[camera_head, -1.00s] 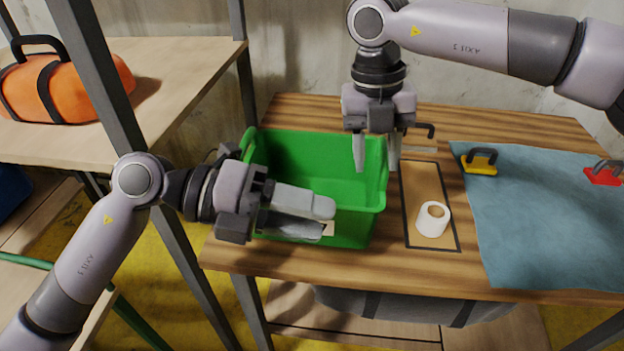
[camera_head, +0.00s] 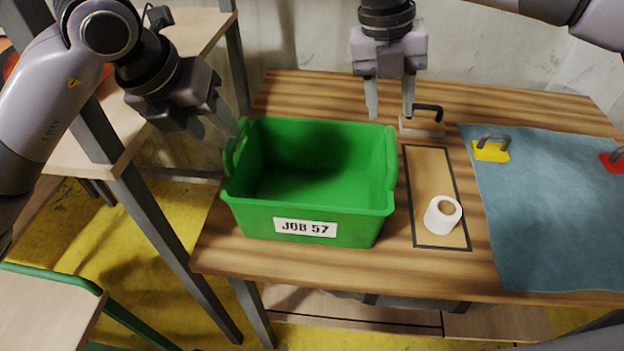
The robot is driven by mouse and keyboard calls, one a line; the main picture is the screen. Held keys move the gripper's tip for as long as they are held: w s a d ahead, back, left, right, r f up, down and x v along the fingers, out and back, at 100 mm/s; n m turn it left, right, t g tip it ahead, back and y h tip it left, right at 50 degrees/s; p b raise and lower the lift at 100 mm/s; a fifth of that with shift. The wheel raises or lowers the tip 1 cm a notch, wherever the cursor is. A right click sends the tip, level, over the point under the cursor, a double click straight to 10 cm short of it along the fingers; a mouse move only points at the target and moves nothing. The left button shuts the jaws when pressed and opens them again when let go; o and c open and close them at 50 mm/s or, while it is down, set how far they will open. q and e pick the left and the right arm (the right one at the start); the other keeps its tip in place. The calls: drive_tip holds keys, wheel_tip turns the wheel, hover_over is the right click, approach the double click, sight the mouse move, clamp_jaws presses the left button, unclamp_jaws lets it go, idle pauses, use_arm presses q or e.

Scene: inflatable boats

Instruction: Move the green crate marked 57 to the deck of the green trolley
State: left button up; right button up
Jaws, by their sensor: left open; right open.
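The green crate (camera_head: 310,196) stands on the wooden table, with a white label reading "JOB 57" on its front wall. It looks empty and has a raised grip on its left and right sides. A light deck with a green rail, perhaps the green trolley (camera_head: 45,310), shows at the lower left.
The wooden table (camera_head: 290,88) also holds a white tape roll (camera_head: 443,214) in a dark-outlined rectangle, a handled block (camera_head: 422,124), and a blue sheet (camera_head: 550,220) with a yellow handled tool (camera_head: 491,150) and a red one (camera_head: 614,160). A shelf rack post (camera_head: 170,240) stands left of the table.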

sight(229, 142)
use_arm(q)
drive_tip(key=shift+x, duration=3.55)
use_arm(e)
drive_tip(key=shift+s+d+f, duration=0.1)
drive_tip(key=shift+d+f, duration=0.1)
drive_tip(key=shift+f, duration=0.95)
drive_tip(key=shift+d+f, duration=0.25)
drive_tip(key=shift+f, duration=0.9)
drive_tip(key=shift+s+d+f, duration=0.1)
drive_tip(key=shift+d+f, duration=0.1)
drive_tip(key=shift+f, duration=0.95)
use_arm(q)
clamp_jaws()
use_arm(e)
clamp_jaws()
use_arm(q)
drive_tip(key=shift+r, duration=0.1)
use_arm(e)
drive_tip(key=shift+w+r, duration=0.1)
